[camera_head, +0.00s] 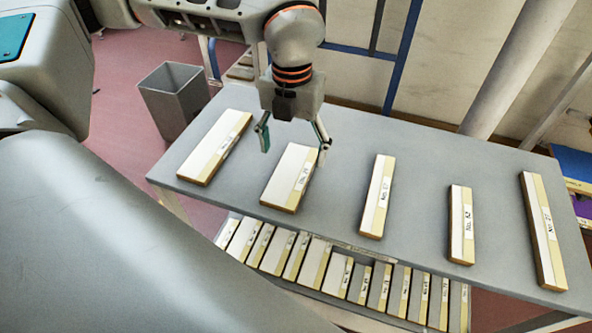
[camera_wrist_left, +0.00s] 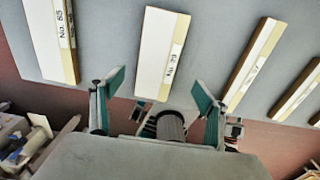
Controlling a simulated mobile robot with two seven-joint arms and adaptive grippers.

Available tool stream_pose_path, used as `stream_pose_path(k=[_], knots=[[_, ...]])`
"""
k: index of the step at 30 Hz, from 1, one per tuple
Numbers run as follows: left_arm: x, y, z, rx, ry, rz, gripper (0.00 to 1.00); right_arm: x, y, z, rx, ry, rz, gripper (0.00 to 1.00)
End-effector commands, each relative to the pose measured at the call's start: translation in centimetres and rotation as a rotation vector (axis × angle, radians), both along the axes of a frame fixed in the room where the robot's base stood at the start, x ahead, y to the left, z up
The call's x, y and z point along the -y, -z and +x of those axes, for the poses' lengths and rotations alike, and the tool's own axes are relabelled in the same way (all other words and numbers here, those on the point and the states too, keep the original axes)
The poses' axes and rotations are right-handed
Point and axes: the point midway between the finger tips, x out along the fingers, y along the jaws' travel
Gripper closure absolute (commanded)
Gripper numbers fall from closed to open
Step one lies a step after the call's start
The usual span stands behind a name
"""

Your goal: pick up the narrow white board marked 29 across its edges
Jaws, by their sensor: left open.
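Several pale boards with yellowish edges and small number labels lie spaced apart on the grey table. The second board from the left (camera_head: 291,176) has a label that may read 29, but it is too small to be sure. It also shows in the left wrist view (camera_wrist_left: 161,52), centred ahead of the fingers. My left gripper (camera_head: 294,143) is open above the far part of this board, one finger to each side, with nothing held. Its fingers also show in the left wrist view (camera_wrist_left: 159,100). My right gripper is not in view.
A board marked 65 (camera_wrist_left: 50,42) lies left of it, also in the head view (camera_head: 215,146). Three more boards (camera_head: 376,196) (camera_head: 461,224) (camera_head: 543,230) lie to the right. A lower shelf holds a row of boards (camera_head: 345,275). A grey bin (camera_head: 172,100) stands behind.

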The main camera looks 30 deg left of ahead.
Motion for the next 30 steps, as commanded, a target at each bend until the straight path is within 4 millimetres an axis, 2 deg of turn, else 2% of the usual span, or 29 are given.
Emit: stream_pose_path(k=[8,16,20,26,30], knots=[[-0.2,2.8,-0.1,-0.002,0.001,0.001,0.25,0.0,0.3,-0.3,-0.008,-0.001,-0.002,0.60],[-0.6,6.5,-0.2,-0.003,0.001,-0.001,0.25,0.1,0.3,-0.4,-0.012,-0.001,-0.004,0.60],[-0.6,7.3,-0.2,-0.002,0.001,-0.001,0.25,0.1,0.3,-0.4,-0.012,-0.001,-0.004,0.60],[-0.6,7.3,-0.2,-0.002,0.001,-0.001,0.25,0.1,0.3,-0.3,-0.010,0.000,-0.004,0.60],[-0.6,7.3,-0.2,-0.002,0.001,-0.001,0.59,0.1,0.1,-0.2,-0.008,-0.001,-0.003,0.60]])
